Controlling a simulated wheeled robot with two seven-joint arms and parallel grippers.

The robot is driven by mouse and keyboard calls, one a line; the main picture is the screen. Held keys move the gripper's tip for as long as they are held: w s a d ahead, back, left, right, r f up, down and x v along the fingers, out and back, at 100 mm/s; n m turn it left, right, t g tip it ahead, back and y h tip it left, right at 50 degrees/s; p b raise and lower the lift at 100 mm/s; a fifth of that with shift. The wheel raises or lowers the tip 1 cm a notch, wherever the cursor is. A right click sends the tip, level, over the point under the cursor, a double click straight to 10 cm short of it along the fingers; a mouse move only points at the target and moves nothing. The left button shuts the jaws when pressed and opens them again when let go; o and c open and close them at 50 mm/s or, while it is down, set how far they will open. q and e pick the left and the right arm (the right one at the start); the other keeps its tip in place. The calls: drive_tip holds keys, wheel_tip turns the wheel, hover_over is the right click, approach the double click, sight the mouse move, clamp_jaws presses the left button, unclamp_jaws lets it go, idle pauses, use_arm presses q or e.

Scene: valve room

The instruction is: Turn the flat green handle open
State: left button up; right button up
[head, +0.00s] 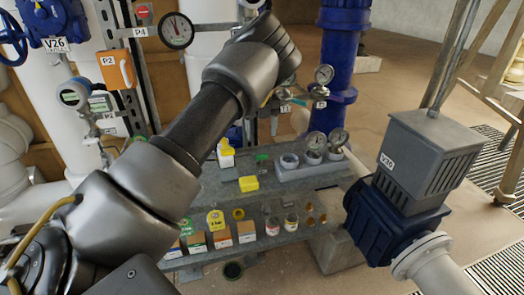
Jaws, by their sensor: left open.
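My left arm comes in from the lower left and reaches up to the right across the middle of the head view. My left gripper (273,97) is mostly hidden behind its own wrist, near the small pipework at the back; it is open. My right gripper is not in view.
A stepped grey shelf (305,180) holds small boxes, jars, yellow items and gauges. A blue pipe (340,65) and round gauges (324,75) stand behind. Open floor shows at the upper right.

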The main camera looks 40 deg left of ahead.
sight(262, 155)
use_arm(q)
wheel_tip(262, 155, down, 8)
drive_tip(key=shift+w+r+p, duration=0.15)
drive_tip(key=shift+r+p, duration=0.1)
drive_tip(key=shift+p, duration=0.2)
drive_tip(key=shift+f, duration=0.4)
drive_tip(key=shift+w+f, duration=0.1)
drive_tip(key=shift+f, duration=0.25)
drive_tip(key=shift+c, duration=0.6)
drive_tip(key=c, duration=0.9)
drive_tip(key=shift+o, duration=0.2)
drive_tip(key=shift+r, duration=0.1)
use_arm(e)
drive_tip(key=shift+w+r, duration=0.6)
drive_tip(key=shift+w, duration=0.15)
